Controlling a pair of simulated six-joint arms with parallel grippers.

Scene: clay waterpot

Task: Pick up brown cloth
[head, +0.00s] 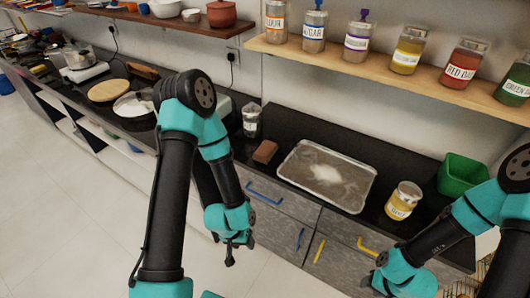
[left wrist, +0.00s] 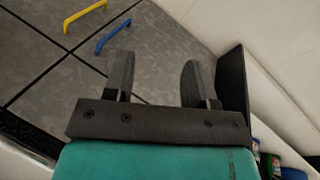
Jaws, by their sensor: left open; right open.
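A small folded brown item that looks like the brown cloth (head: 265,151) lies on the dark counter in the head view, left of a metal tray (head: 297,187). My left gripper (head: 231,254) hangs in front of the cabinets, below the counter edge and apart from the cloth. In the left wrist view its two fingers (left wrist: 158,78) are spread with nothing between them. My right gripper (head: 372,283) is low at the lower right of the head view, in front of the cabinets and far from the cloth. It is open, and I see nothing held in it.
The tray holds pale powder. A lidded jar (head: 251,121) stands behind the cloth. A yellow-labelled jar (head: 403,201) and green bin (head: 462,174) stand to the right. A shelf (head: 400,80) of labelled jars hangs above. Drawer handles (head: 264,193) stick out below the counter.

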